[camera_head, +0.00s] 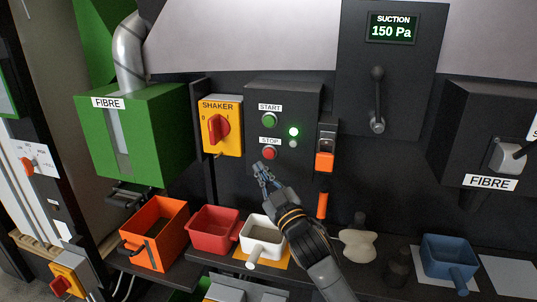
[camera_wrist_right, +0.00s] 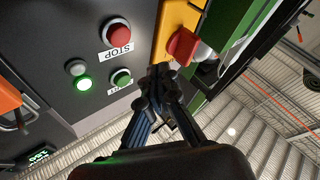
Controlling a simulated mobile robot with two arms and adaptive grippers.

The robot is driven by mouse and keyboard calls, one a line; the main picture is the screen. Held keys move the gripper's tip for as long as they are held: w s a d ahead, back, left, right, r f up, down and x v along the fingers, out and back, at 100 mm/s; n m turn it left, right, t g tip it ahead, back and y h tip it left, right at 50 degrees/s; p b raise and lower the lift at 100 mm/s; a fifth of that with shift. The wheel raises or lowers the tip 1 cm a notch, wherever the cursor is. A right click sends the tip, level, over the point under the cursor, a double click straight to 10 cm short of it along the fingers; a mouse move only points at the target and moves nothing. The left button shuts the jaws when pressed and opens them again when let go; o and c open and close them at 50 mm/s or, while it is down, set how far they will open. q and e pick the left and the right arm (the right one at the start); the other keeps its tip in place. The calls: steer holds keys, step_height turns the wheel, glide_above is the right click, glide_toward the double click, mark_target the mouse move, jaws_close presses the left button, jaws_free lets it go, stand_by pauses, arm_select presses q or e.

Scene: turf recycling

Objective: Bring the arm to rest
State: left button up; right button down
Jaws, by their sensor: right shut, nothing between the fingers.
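My right gripper (camera_head: 263,172) is shut and empty. In the head view its fingertips are just below the red STOP button (camera_head: 269,153), in front of the dark START/STOP box (camera_head: 300,105); I cannot tell if they touch it. The right arm (camera_head: 305,240) reaches up from the bottom. In the right wrist view the closed fingertips (camera_wrist_right: 160,80) appear beside the green START button (camera_wrist_right: 121,77), with the STOP button (camera_wrist_right: 118,32) above. A green lamp (camera_head: 294,132) on the box is lit. My left gripper is not in view.
A yellow SHAKER switch (camera_head: 219,128) with a red knob is left of the box. Below stand an orange bin (camera_head: 155,235), a red scoop (camera_head: 214,230), a white scoop (camera_head: 262,238) and a blue scoop (camera_head: 448,257). An orange-handled tool (camera_head: 322,204) hangs right of the gripper.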

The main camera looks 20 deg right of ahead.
steer(key=shift+f, duration=0.1)
stand_by(0.5)
steer(key=s+d+f+m+g+h, duration=0.15)
steer(key=s+f+g, duration=0.35)
steer(key=f, duration=0.5)
steer(key=s+f+m+g+h, duration=0.2)
steer(key=s+f, duration=0.5)
steer(key=f, duration=0.3)
steer(key=s+f+m+g, duration=0.1)
steer(key=s+f+g, duration=0.3)
steer(key=s, duration=0.5)
steer(key=s+f+g, duration=0.3)
steer(key=s+f, duration=0.1)
steer(key=s, duration=0.6)
steer(key=s+f+m+g, duration=0.1)
steer(key=s+f+g, duration=0.25)
steer(key=s, duration=0.55)
step_height(320, 180, down, 28)
steer(key=s+g, duration=0.2)
steer(key=s, duration=0.1)
steer(key=s+d+f, duration=0.2)
steer(key=s+f, duration=1.2)
steer(key=s, duration=0.1)
steer(key=shift+s+d+g, duration=0.2)
steer(key=shift+d+g, duration=0.1)
steer(key=shift+g, duration=0.05)
